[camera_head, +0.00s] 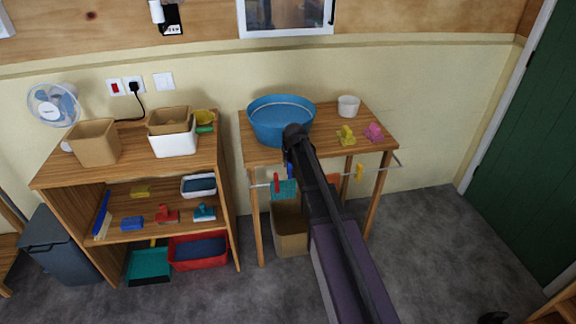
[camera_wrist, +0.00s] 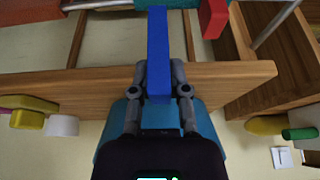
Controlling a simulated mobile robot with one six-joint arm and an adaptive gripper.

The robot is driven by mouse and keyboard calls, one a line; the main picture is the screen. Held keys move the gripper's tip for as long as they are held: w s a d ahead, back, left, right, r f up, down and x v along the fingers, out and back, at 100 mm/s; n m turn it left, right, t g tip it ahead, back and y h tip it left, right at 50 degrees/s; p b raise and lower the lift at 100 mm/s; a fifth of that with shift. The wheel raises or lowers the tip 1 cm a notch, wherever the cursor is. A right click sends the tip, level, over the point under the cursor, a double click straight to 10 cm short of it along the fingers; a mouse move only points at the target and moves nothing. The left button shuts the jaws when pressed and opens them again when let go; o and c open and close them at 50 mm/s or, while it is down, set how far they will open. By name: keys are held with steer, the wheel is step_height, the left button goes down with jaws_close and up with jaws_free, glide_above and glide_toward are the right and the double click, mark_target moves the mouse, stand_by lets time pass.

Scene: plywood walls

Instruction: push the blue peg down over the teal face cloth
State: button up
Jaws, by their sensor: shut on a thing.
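My gripper (camera_wrist: 158,72) is shut on the blue peg (camera_wrist: 158,40), with one finger on each side of it. The peg's far end points toward the top of the wrist view and overlaps the teal face cloth (camera_wrist: 180,4); I cannot tell whether they touch. In the head view the cloth (camera_head: 287,193) hangs from the rail (camera_head: 258,185) at the table's front, and the blue peg (camera_head: 290,171) shows just above it. A red peg (camera_head: 277,182) sits on the cloth's left part; it also shows in the wrist view (camera_wrist: 213,18). My arm hides the gripper in the head view.
The table (camera_head: 330,154) bears a blue basin (camera_head: 282,130), a white cup (camera_head: 348,106), and yellow (camera_head: 346,135) and pink (camera_head: 373,132) items. A cardboard bin (camera_head: 290,240) stands below. A shelf (camera_head: 215,165) stands at the left.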

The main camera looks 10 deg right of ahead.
mark_target(289, 180)
steer(key=shift+f+b, duration=2.65)
steer(key=shift+f, duration=0.2)
steer(key=shift+f, duration=0.1)
steer(key=o, duration=0.8)
steer(key=shift+o, duration=0.2)
steer(key=shift+s, duration=0.1)
steer(key=s+f+g, duration=0.2)
steer(key=s+g, duration=0.2)
steer(key=s, duration=2.5)
step_height(289, 180, up, 16)
steer(key=p, duration=1.5)
steer(key=shift+s+a+r+g+p, duration=0.2)
steer(key=shift+s+a+g+p, duration=0.1)
